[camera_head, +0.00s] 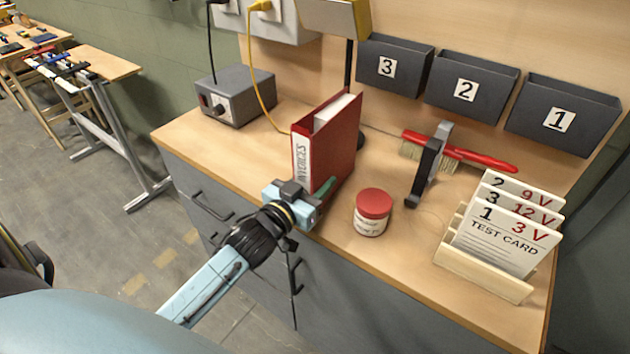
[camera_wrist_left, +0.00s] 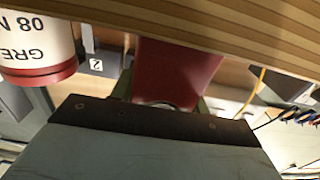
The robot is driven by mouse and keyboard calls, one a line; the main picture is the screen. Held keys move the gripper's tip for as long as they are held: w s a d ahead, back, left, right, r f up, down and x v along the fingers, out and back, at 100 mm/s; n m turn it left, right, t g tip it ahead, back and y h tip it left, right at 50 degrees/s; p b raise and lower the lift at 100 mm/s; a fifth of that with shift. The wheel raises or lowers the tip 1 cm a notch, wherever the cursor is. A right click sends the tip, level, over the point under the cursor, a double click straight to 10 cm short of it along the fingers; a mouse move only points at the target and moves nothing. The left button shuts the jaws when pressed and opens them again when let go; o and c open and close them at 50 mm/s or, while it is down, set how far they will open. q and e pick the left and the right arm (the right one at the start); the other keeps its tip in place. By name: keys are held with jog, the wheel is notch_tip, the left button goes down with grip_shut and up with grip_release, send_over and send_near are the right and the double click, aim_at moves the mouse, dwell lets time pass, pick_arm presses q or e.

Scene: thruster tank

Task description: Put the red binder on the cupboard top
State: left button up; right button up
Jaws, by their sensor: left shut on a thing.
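The red binder (camera_head: 335,142) is upright over the cupboard top (camera_head: 400,262), near its front edge, with its white labelled spine facing the front left. My left gripper (camera_head: 307,198) is shut on the lower part of the binder from the front. In the left wrist view, which is upside down, the binder (camera_wrist_left: 175,70) sits between the green fingers (camera_wrist_left: 170,104). The binder's lower end is partly hidden by the gripper, so I cannot tell whether it touches the wood. My right gripper is not in view.
A red-lidded jar (camera_head: 372,212) stands just right of the gripper. Behind are a grey power box (camera_head: 237,97), a red-handled brush (camera_head: 470,157) and a dark upright tool (camera_head: 427,168). Test cards stand in a wooden rack (camera_head: 485,272) at right. Numbered bins (camera_head: 468,82) hang behind.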

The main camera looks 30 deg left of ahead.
pick_arm(q)
jog(key=o, duration=1.3)
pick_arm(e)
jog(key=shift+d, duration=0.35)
pick_arm(q)
jog(key=shift+s, duration=0.15)
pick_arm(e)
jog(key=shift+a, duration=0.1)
pick_arm(q)
jog(key=shift+s, duration=0.3)
jog(key=shift+s+a+p, duration=0.15)
jog(key=shift+s, duration=1.7)
jog(key=shift+s+a+p, duration=0.1)
jog(key=shift+s+a, duration=0.05)
jog(key=shift+s, duration=1.7)
jog(key=shift+s+a+p, duration=0.15)
jog(key=shift+s, duration=1.7)
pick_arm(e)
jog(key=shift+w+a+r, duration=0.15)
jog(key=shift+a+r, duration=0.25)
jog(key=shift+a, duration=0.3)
